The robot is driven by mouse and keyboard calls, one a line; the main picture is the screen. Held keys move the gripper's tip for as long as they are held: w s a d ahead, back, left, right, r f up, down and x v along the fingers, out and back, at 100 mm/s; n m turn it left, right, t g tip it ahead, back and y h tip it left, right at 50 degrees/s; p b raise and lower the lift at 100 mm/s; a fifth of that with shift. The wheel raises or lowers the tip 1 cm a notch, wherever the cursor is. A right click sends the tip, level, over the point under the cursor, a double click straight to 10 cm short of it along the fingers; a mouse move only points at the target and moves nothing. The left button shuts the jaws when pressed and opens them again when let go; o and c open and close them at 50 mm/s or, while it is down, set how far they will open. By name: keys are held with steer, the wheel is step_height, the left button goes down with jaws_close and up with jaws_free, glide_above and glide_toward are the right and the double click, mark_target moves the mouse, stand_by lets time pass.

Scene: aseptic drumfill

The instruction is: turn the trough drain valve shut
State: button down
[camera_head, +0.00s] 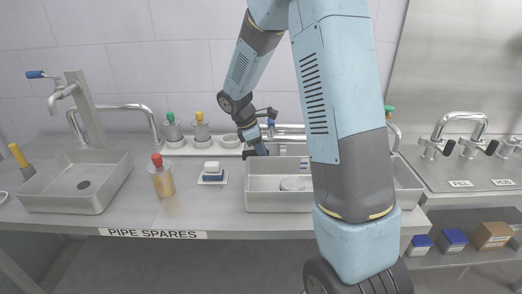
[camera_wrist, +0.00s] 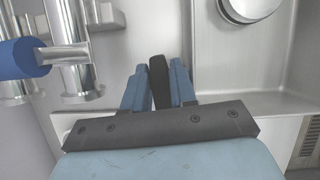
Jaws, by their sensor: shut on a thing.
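My gripper (camera_wrist: 158,78) is shut on a black lever handle (camera_wrist: 158,68), which stands between its blue fingers in the wrist view. I take it for the trough drain valve's handle; the valve body is hidden. In the head view my gripper (camera_head: 257,148) is small, at the back left corner of the steel trough (camera_head: 278,201), and the handle cannot be made out. The trough holds a round pale disc (camera_head: 292,184). In the wrist view the trough (camera_wrist: 215,75) lies right of the fingers, with a round metal part (camera_wrist: 250,8) at the top.
Steel pipes with a blue grip (camera_wrist: 22,60) stand close left of my gripper in the wrist view. On the bench are a red-capped bottle (camera_head: 161,178), a white-and-blue block (camera_head: 212,173) and a left basin (camera_head: 75,192). My arm covers the trough's right part.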

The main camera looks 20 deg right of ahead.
steer(key=shift+m, duration=0.6)
steer(key=shift+r, duration=0.1)
steer(key=c, duration=1.3)
jaws_free()
steer(key=n, duration=0.2)
steer(key=n+t, duration=0.1)
steer(key=n, duration=0.1)
steer(key=shift+w, duration=0.25)
steer(key=v, duration=1.4)
steer(key=shift+s+d+r+m+t+y, duration=0.65)
steer(key=shift+s+r+m, duration=0.95)
steer(key=shift+s, duration=1.8)
steer(key=shift+s+d+r+m+t+y, duration=0.35)
steer(key=shift+s+d+r+m+t, duration=0.85)
steer(key=shift+s, duration=2.25)
steer(key=shift+s+d+r+m+t+y, duration=0.4)
steer(key=shift+s+r+m, duration=1.6)
steer(key=shift+s, duration=1.4)
steer(key=shift+a+f+m, duration=0.15)
steer(key=shift+f+m, duration=0.15)
steer(key=shift+f, duration=0.05)
